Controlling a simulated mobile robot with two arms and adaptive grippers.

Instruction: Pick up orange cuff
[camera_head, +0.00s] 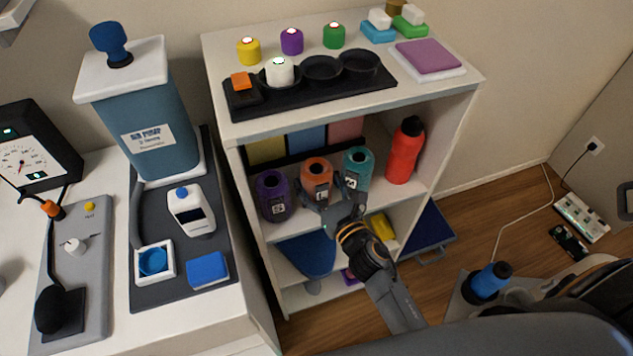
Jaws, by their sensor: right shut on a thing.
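The orange cuff (316,170) is a rounded, jar-like roll with a pale label. It stands on the middle shelf of the white shelf unit, between a purple cuff (272,194) and a teal cuff (357,166). My right gripper (322,193) reaches in from the front right, its fingers shut on the lower part of the orange cuff. The fingers hide the cuff's base, so I cannot tell whether it still touches the shelf. My left gripper is not in view.
A red bottle (404,150) stands right of the teal cuff. The shelf unit's top (222,60) lies above my gripper and holds a black tray (310,90). A counter with a blue-grey canister (155,125) is at left.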

